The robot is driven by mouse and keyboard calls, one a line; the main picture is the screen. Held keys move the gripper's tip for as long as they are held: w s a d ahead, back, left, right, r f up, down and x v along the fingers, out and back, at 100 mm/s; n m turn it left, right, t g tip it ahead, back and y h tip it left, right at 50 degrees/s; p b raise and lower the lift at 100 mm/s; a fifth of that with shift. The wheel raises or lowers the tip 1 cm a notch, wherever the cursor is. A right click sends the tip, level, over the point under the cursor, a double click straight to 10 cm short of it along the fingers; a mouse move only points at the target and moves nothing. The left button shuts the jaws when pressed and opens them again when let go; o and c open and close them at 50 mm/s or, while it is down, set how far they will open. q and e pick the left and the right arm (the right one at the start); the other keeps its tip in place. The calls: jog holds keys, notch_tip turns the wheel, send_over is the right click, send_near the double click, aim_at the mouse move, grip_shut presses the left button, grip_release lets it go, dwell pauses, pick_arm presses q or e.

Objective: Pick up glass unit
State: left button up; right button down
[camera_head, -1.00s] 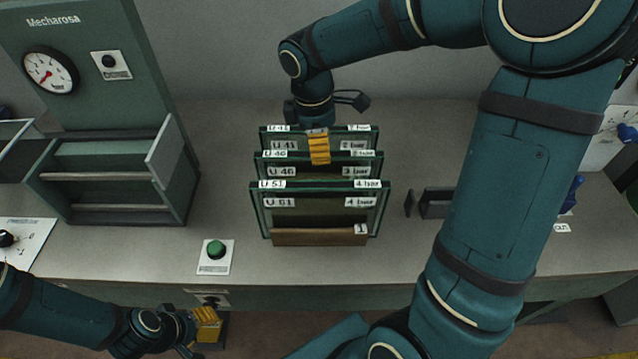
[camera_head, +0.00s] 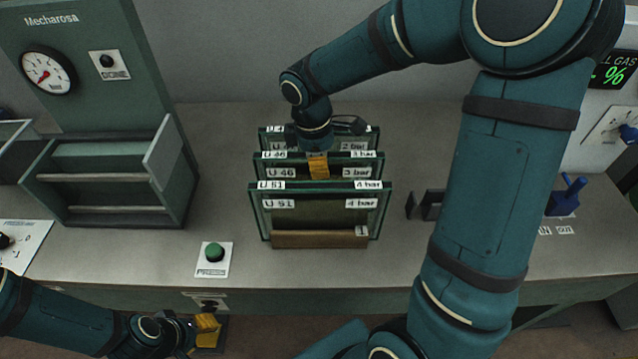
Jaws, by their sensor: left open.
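Three glass units stand upright one behind another in a wooden rack (camera_head: 320,240) on the bench. The front unit (camera_head: 290,220) is labelled U 51 and 4 bar, the middle unit (camera_head: 280,163) U 46 and 3 bar. The back unit (camera_head: 277,139) is partly hidden by my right gripper. My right gripper (camera_head: 318,167) points down, its yellow fingers overlapping the upper edge of the middle unit. I cannot tell whether they are shut or touch the glass. My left gripper (camera_head: 208,331) is open and empty, low at the left before the bench front.
A green button (camera_head: 215,252) sits on the bench left of the rack. A machine with a gauge (camera_head: 46,71) and an open frame holder (camera_head: 115,185) stands at the left. Dark brackets (camera_head: 425,205) and a blue lever (camera_head: 567,196) are at the right.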

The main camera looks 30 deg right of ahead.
dwell(0.3)
notch_tip(320, 180, up, 10)
jog(key=shift+r+p, duration=0.1)
jog(key=shift+p, duration=1)
notch_tip(320, 180, up, 12)
jog(key=p, duration=1.1)
